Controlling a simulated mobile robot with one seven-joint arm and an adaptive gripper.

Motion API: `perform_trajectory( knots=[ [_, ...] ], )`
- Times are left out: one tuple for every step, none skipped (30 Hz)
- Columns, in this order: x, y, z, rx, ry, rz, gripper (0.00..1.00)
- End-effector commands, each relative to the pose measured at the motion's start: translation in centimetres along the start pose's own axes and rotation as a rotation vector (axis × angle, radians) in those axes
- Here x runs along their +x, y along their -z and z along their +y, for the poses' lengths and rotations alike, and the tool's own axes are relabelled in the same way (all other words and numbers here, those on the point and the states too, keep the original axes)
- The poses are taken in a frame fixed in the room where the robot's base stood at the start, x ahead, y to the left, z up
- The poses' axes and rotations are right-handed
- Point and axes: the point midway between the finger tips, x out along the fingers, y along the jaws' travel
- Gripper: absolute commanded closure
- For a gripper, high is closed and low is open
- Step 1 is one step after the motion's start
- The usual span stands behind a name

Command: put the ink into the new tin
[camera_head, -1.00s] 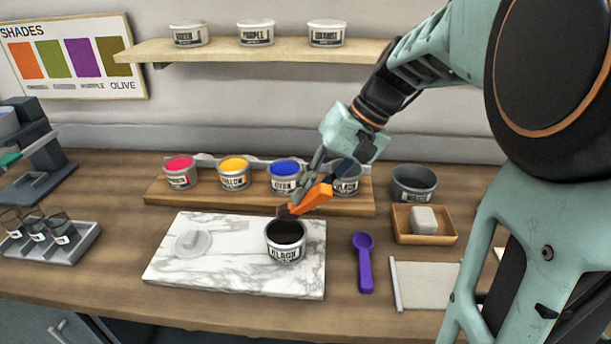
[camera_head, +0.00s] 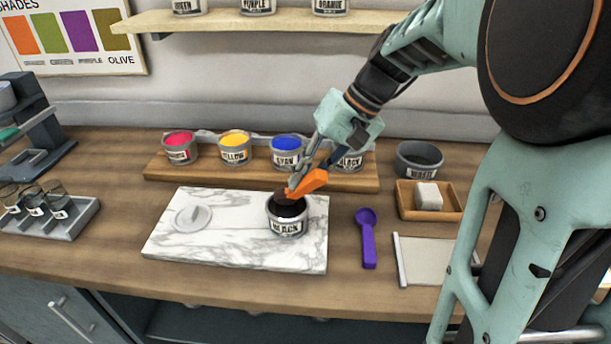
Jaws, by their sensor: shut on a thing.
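An open tin labelled BLACK (camera_head: 287,226) stands upright on the white marble slab (camera_head: 190,246), with dark ink inside. My gripper (camera_head: 312,166) is shut on an orange tool (camera_head: 308,182) with a brownish working end. That end is at the tin's mouth, over its back rim; I cannot tell whether it touches the ink. Another tin labelled BLACK (camera_head: 349,161) stands on the wooden rack behind, partly hidden by my gripper. A pale round lid (camera_head: 192,216) lies on the slab's left part.
Red (camera_head: 180,150), yellow (camera_head: 235,151) and blue (camera_head: 286,154) ink tins stand on the rack. A purple scoop (camera_head: 367,238) lies right of the slab. A grey tub (camera_head: 419,160), a wooden tray (camera_head: 450,206) and a pale cloth (camera_head: 428,260) are farther right. Glass jars stand in a grey tray (camera_head: 75,223) at left.

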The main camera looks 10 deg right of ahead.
Motion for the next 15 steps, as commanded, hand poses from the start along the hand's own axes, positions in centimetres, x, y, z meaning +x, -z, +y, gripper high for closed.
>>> perform_trajectory(
  knots=[
    [0.0, 0.0, 0.0, 0.0, 0.0, 0.0, 1.0],
    [0.0, 0.0, 0.0, 0.0, 0.0, 0.0, 1.0],
    [0.0, 0.0, 0.0, 0.0, 0.0, 0.0, 1.0],
    [0.0, 0.0, 0.0, 0.0, 0.0, 0.0, 1.0],
    [0.0, 0.0, 0.0, 0.0, 0.0, 0.0, 1.0],
    [0.0, 0.0, 0.0, 0.0, 0.0, 0.0, 1.0],
    [0.0, 0.0, 0.0, 0.0, 0.0, 0.0, 1.0],
    [0.0, 0.0, 0.0, 0.0, 0.0, 0.0, 1.0],
    [-0.1, 0.0, -0.1, 0.0, 0.0, 0.0, 1.0],
    [-0.2, 0.0, -0.1, 0.0, 0.0, 0.0, 1.0],
    [-0.4, 0.1, -0.2, 0.0, 0.0, 0.001, 1.0],
    [-0.7, 0.1, -0.4, 0.0, 0.0, 0.001, 1.0],
    [-0.9, 0.1, -0.5, 0.0, 0.0, 0.001, 1.0],
    [-1.2, 0.1, -0.7, -0.001, 0.0, 0.001, 1.0],
    [-1.6, 0.2, -0.9, -0.001, 0.0, 0.001, 1.0]
  ],
)
